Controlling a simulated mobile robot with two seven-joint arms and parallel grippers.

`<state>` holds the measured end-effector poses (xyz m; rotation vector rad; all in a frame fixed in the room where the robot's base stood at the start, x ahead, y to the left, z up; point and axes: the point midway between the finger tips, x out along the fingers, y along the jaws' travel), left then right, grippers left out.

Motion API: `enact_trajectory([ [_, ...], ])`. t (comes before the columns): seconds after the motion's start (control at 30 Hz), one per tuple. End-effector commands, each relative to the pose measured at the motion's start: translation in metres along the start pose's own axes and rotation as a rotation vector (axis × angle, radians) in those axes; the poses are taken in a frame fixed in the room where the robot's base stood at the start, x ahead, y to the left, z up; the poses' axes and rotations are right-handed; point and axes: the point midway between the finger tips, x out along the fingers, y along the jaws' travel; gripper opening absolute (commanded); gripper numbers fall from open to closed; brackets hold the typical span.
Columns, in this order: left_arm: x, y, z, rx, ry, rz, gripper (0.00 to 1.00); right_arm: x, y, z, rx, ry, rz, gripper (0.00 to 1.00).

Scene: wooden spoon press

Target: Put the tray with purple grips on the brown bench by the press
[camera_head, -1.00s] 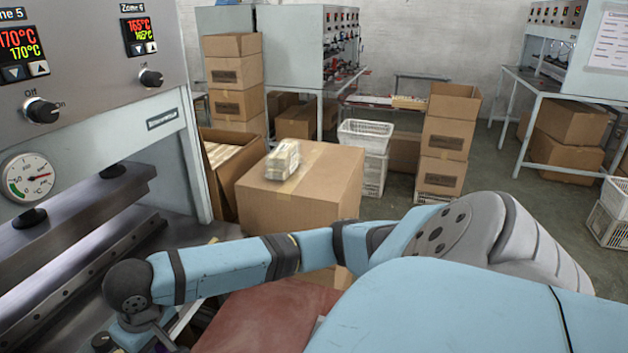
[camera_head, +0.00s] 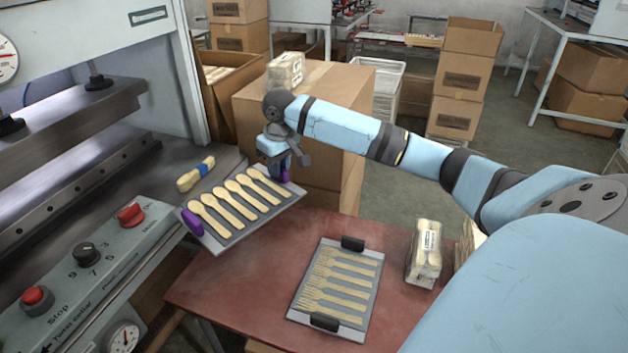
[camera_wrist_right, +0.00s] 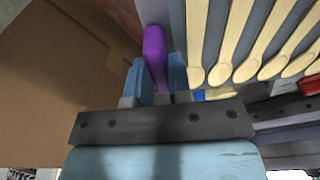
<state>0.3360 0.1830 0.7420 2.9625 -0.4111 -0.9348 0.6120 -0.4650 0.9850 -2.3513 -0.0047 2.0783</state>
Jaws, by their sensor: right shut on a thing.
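The tray with purple grips (camera_head: 215,243) carries a row of several wooden spoons. My right gripper (camera_head: 283,172) is shut on its far purple grip, and the tray hangs tilted over the gap between the press bed and the bench. In the right wrist view the purple grip (camera_wrist_right: 155,55) sits between the two blue fingers (camera_wrist_right: 158,85). The near purple grip (camera_head: 192,221) is free. The brown bench (camera_head: 235,285) has a reddish-brown top. The press (camera_head: 75,165) stands at the left. My left gripper is not in view.
A tray with black grips (camera_head: 338,285) holding wooden forks lies on the bench. A wrapped cutlery pack (camera_head: 425,252) stands right of it. A banded spoon bundle (camera_head: 196,174) lies on the press bed. A large carton (camera_head: 330,110) stands behind. The bench's left part is bare.

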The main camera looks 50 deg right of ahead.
Motion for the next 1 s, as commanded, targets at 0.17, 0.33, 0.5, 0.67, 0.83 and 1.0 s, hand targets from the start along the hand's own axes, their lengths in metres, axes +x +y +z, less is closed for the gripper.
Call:
enact_trajectory([
  [0.17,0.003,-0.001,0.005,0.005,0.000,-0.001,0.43,0.043,-0.001,0.006,0.000,-0.005,-0.001,0.00],
  [0.33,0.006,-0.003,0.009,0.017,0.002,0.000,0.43,0.089,-0.001,0.012,0.001,-0.005,-0.001,0.00],
  [0.5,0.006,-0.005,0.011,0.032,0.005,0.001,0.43,0.128,-0.001,0.017,0.001,-0.004,0.000,0.00],
  [0.67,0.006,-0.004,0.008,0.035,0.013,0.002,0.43,0.146,-0.001,0.018,0.000,-0.001,-0.001,0.00],
  [0.83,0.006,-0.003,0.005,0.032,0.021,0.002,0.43,0.158,-0.001,0.020,-0.001,-0.002,0.000,0.00],
  [1.0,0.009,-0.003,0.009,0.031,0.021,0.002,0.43,0.184,0.000,0.024,0.000,-0.003,0.001,0.00],
])
